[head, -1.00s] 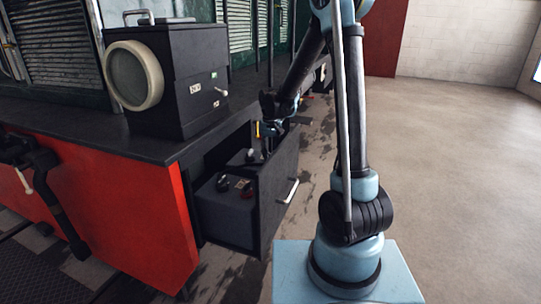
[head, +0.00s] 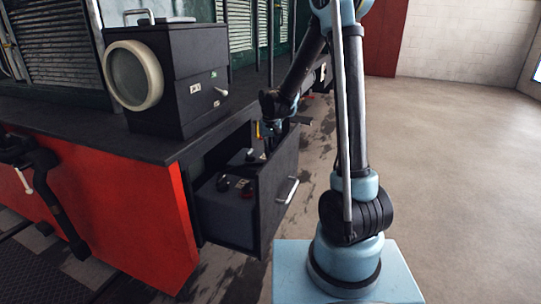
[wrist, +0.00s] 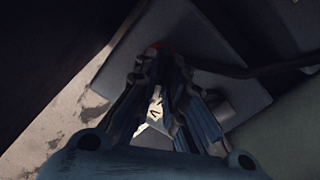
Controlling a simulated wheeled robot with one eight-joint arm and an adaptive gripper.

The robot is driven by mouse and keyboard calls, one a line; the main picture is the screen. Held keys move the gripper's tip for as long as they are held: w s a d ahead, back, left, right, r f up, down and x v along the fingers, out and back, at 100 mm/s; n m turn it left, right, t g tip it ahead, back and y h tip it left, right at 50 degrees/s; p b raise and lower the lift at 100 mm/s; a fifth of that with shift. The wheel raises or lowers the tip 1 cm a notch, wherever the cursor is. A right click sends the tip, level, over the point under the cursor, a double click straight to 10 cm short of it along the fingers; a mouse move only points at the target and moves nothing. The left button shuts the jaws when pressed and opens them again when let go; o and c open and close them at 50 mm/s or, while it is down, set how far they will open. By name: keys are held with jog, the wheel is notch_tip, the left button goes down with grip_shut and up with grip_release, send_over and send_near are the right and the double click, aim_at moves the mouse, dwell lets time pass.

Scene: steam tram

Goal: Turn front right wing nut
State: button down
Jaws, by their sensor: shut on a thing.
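My gripper (head: 268,132) reaches down into the far part of an open black drawer (head: 281,200). In the wrist view my gripper (wrist: 159,58) has its fingertips closed together on a small red part (wrist: 158,46) above a grey box (wrist: 205,50). The fingers hide most of that part, so its wing shape cannot be made out. In the head view the near grey battery box (head: 226,208) has dark knobs and a small label on top. A second box behind it is partly hidden by the drawer front.
A black lamp housing (head: 170,80) with a round lens stands on the tram's ledge, left of the drawer. The drawer front with its white handle (head: 292,190) sticks out near my base. The floor at right is clear.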

jog(key=m, duration=0.5)
jog(key=shift+m, duration=0.4)
dwell(0.3)
jog(key=c, duration=1.7)
grip_release()
jog(key=shift+o, duration=0.2)
notch_tip(320, 180, up, 12)
jog(key=shift+w, duration=0.1)
